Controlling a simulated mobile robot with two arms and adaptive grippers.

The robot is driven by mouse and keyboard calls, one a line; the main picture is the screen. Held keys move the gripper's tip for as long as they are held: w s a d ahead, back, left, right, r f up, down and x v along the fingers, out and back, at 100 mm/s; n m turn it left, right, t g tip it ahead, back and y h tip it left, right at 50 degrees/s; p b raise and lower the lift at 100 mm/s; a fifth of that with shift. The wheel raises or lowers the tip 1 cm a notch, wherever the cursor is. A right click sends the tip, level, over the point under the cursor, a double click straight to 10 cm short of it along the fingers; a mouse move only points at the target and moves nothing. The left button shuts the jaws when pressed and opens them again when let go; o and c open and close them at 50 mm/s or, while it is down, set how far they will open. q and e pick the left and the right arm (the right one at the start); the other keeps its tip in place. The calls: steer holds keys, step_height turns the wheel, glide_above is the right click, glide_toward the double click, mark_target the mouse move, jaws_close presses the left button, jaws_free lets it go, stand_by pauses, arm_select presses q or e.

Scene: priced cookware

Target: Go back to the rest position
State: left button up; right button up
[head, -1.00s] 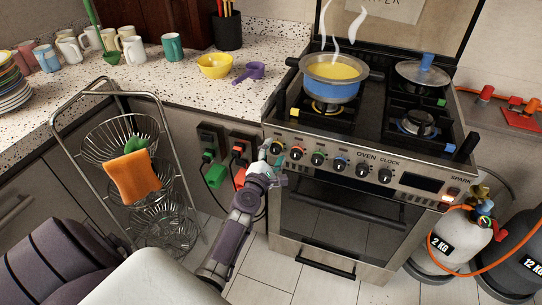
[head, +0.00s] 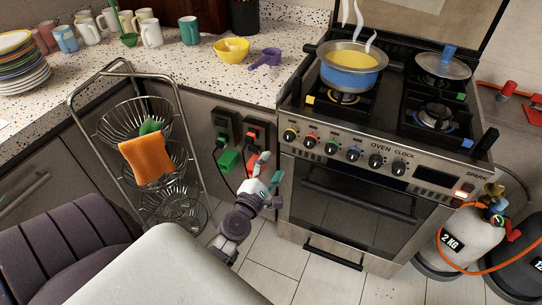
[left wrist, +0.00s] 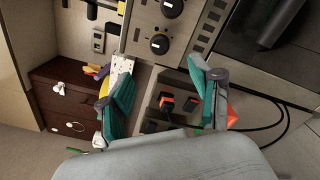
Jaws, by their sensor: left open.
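My left gripper (head: 267,178) is open and empty. In the head view it is in front of the cabinet, just left of the oven door and below the row of knobs, apart from them. In the left wrist view its two teal-padded fingers (left wrist: 165,92) are spread wide with nothing between them. A blue pot (head: 350,79) with yellow contents steams on the left burner. My right gripper is not in view.
A wire basket rack (head: 175,84) with an orange cloth (head: 146,159) stands left of my left gripper. Plugs, green (head: 228,160) and red, hang from wall sockets behind the gripper. Gas cylinders (head: 468,238) stand right of the stove. The tiled floor (head: 262,250) ahead is clear.

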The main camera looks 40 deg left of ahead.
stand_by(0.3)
arm_select(q)
steer(key=s+d+f+m+g+h, duration=0.1)
steer(key=d+f+m+g, duration=0.15)
steer(key=f, duration=0.45)
steer(key=s+d+f+m+g+h+p, duration=0.1)
steer(key=s+d+f+m+h, duration=0.1)
steer(key=f+m, duration=0.3)
steer(key=s+d+f+m+g+h, duration=0.1)
steer(key=d+f+m, duration=0.15)
steer(key=f, duration=0.55)
steer(key=s+d+f+m+g+h+p, duration=0.1)
steer(key=s+d+f+m+g, duration=0.1)
steer(key=s+f+m, duration=0.35)
steer(key=s+d+f+m+g, duration=0.3)
steer(key=s+f, duration=0.4)
steer(key=f, duration=0.2)
steer(key=s+f+m+g, duration=0.3)
steer(key=s+f+m, duration=0.2)
steer(key=s, duration=0.7)
steer(key=s+a+f+m+g+p, duration=0.1)
steer(key=s+f+m+g, duration=0.3)
steer(key=s, duration=0.8)
steer(key=f+m, duration=0.1)
steer(key=m, duration=0.1)
steer(key=shift+s+f+m+y, duration=0.2)
steer(key=shift+f+m+y, duration=0.05)
steer(key=shift+m+y, duration=0.1)
